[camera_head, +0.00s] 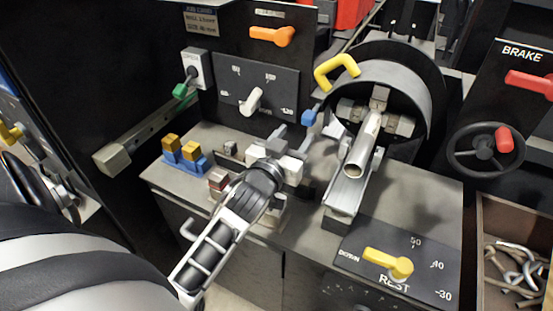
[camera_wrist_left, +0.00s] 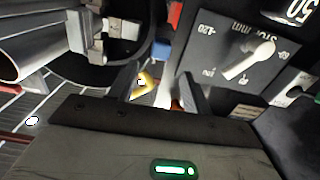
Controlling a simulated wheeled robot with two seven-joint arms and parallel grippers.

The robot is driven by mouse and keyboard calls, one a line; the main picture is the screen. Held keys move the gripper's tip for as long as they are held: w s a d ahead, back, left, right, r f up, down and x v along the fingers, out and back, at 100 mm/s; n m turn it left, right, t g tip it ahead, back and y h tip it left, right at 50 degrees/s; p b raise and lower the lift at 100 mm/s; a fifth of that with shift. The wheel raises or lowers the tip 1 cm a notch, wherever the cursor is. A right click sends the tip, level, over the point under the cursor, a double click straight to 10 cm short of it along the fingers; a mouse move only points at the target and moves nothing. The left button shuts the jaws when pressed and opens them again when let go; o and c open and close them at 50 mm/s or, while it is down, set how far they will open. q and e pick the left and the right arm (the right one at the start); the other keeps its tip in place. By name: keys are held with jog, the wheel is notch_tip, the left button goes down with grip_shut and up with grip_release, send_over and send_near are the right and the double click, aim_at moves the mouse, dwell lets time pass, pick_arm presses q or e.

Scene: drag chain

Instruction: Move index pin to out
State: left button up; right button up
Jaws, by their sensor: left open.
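No label marks the index pin. A small blue knob (camera_head: 309,117) between the dial plate and the round chuck may be it, but I cannot be sure. My left gripper (camera_head: 293,140) is open, with its fingers just below and left of the blue knob in the head view. In the left wrist view the blue knob (camera_wrist_left: 161,50) shows beyond the gap between the open fingers (camera_wrist_left: 158,80), apart from them. A yellow handle (camera_wrist_left: 144,84) shows farther back through that gap. Nothing is held. My right gripper is not in view.
The chuck (camera_head: 400,85) with a metal tube (camera_head: 362,155) stands right of my gripper. The yellow handle (camera_head: 337,71) is at its upper left. A dial plate (camera_head: 275,88) with a pale knob stands behind. Blue and yellow blocks (camera_head: 185,154) sit left on the bench.

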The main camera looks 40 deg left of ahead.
pick_arm(q)
jog(key=s+d, duration=0.1)
jog(key=s, duration=0.7)
jog(key=shift+s+d, duration=0.15)
jog(key=shift+s, duration=0.2)
